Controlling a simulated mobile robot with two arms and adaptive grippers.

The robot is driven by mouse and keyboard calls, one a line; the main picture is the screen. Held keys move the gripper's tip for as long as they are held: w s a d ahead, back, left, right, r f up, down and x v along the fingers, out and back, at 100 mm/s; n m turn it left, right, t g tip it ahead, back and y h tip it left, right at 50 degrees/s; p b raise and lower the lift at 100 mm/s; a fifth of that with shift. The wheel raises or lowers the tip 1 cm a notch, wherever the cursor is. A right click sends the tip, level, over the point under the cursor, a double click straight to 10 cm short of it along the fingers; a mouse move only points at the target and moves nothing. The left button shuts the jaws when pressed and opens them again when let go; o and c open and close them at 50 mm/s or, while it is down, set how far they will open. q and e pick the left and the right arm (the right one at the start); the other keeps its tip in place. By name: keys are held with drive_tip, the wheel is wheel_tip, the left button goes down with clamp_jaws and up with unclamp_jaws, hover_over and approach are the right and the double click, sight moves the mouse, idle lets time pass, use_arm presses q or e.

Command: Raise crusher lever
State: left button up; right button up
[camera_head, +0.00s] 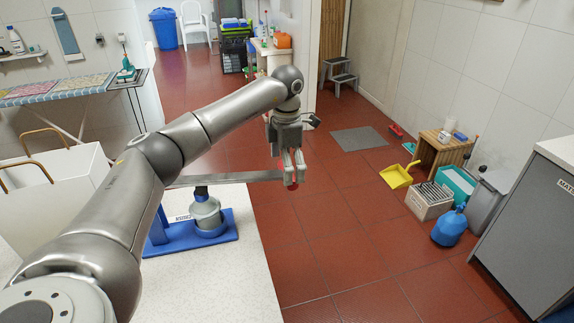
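The crusher has a blue base (218,241) and a grey can-shaped body, and stands on a white counter at the lower left. Its flat metal lever (232,179) extends roughly level to the right, past the counter edge, and ends in a red knob (291,187). My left gripper (292,172) points down at the lever's knob end. Its two fingers are close together around or beside the knob; whether they grip it is unclear. My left arm hides part of the crusher's left side. My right gripper is not in view.
The white counter (225,285) is clear in front of the crusher. A white box (55,195) with tan handles is behind my arm. An ironing board (70,88) stands at the back left. The red tiled floor is open to the right; crates and a blue jug (449,228) stand there.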

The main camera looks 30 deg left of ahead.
use_arm(q)
drive_tip(key=shift+f, duration=0.4)
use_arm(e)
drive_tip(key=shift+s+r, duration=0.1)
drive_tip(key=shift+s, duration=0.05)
